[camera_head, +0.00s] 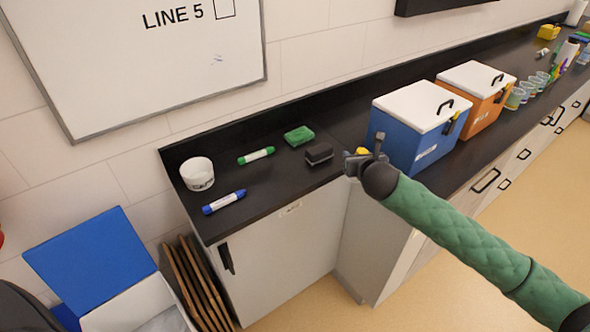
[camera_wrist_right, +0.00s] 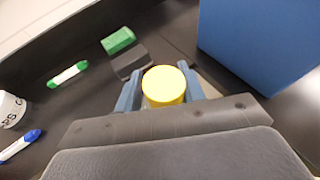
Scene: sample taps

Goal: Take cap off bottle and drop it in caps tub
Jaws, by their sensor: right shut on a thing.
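My right gripper (camera_head: 366,155) is shut on a yellow cap (camera_head: 361,152) above the dark counter's front edge, beside the blue cooler box. In the right wrist view the round yellow cap (camera_wrist_right: 163,83) sits between the two blue-grey fingers of my right gripper (camera_wrist_right: 160,92). No bottle can be made out under the cap; the gripper hides what is below. The caps tub (camera_head: 197,173), white with dark lettering, stands upright at the counter's left end, apart from the gripper. Its edge also shows in the right wrist view (camera_wrist_right: 10,108). My left gripper is not in view.
A blue marker (camera_head: 224,202), green marker (camera_head: 256,155), green sponge (camera_head: 299,136) and dark eraser (camera_head: 319,153) lie between tub and gripper. A blue cooler (camera_head: 405,130) and orange cooler (camera_head: 478,97) stand to the right. Bare counter lies between the markers and eraser.

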